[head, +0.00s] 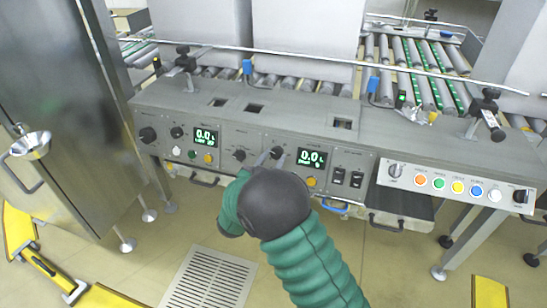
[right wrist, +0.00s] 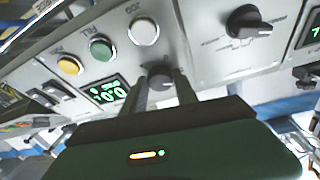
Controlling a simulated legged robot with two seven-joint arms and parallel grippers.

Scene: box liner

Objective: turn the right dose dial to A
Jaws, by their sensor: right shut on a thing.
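My right gripper (head: 277,158) comes up from the bottom of the head view to the right dose panel. Its fingers are shut around a dark dial (right wrist: 160,75) just left of the right display (head: 312,158), which reads 0.0. In the right wrist view the same display (right wrist: 110,93) appears left of the dial, upside down. My fingers and wrist hide much of the dial, and its pointer and letter marks cannot be read. Another black dial (head: 239,155) sits to its left and also shows in the right wrist view (right wrist: 248,20). My left gripper is not in view.
The left panel has its own display (head: 205,137) and dials (head: 148,135). Black switches (head: 338,175) and a row of coloured buttons (head: 458,187) lie to the right. A metal rail (head: 300,54) and roller conveyor (head: 415,75) are behind. A steel cabinet (head: 60,110) stands at left.

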